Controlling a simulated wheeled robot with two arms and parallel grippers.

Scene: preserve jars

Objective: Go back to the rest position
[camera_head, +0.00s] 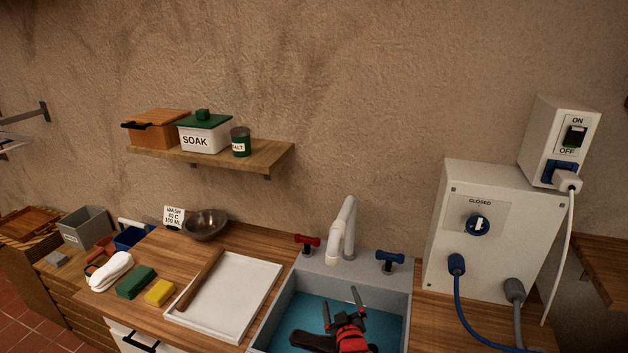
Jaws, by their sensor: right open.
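My right gripper (342,306), red and black, is over the grey sink (290,305) at the bottom of the view. Its two dark fingers point up in the picture and stand apart, with nothing between them. Blue-green water or a blue-green floor (300,318) shows in the sink behind it. The gripper is below the white tap (342,230) in the picture and apart from it. My left gripper is not in view.
A white tray (245,285) with a brown stick (201,279), a green sponge (136,282) and a yellow sponge (159,293) lie left of the sink. A metal bowl (205,224) stands behind. A shelf (265,158) holds containers. A cabled box (490,225) stands right.

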